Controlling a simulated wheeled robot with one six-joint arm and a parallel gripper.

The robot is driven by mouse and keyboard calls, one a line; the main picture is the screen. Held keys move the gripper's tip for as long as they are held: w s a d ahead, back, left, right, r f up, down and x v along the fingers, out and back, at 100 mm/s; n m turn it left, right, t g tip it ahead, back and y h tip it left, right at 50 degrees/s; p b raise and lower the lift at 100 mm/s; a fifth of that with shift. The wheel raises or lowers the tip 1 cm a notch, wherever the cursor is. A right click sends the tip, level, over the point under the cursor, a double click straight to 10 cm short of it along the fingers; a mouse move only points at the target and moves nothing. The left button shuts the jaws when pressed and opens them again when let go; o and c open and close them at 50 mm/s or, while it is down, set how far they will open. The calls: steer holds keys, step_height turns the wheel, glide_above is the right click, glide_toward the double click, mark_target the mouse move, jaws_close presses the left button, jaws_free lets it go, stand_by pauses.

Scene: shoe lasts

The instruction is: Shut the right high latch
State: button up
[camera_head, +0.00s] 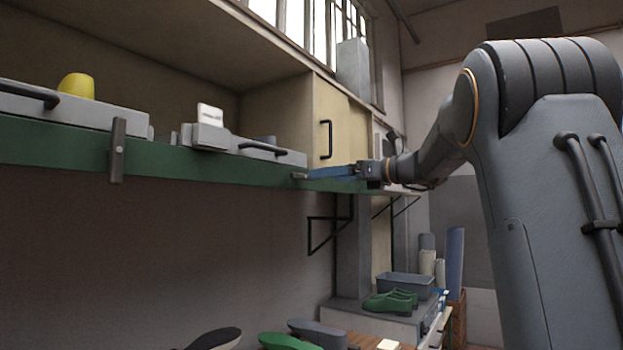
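A high shelf with a green front edge (60,145) runs across the left half of the view. A grey latch (117,150) hangs upright across this edge at the left. At the right, a small grey piece (299,176) juts from the edge and looks like the right latch, lying roughly level. My gripper (315,173), with long blue fingers, reaches in from the right along the shelf edge. Its tips are at or very near the grey piece; I cannot tell whether they touch. The fingers overlap from this side, so their gap is hidden.
Grey drawers with dark handles (265,149) sit on the shelf; a yellow cup (76,86) and a white card (210,114) stand at them. A cream cabinet door (335,125) is behind my gripper. Below are green shoes (390,301) and a grey-blue bin (406,286).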

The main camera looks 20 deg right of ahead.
mark_target(306, 176)
steer(key=p+x, duration=0.1)
steer(key=x, duration=0.1)
steer(key=p+x, duration=0.1)
steer(key=x, duration=0.2)
steer(key=p+x, duration=0.1)
steer(key=x, duration=0.1)
steer(key=shift+w+a+r, duration=0.2)
steer(key=shift+w+r, duration=0.1)
steer(key=shift+r, duration=0.1)
steer(key=c, duration=0.9)
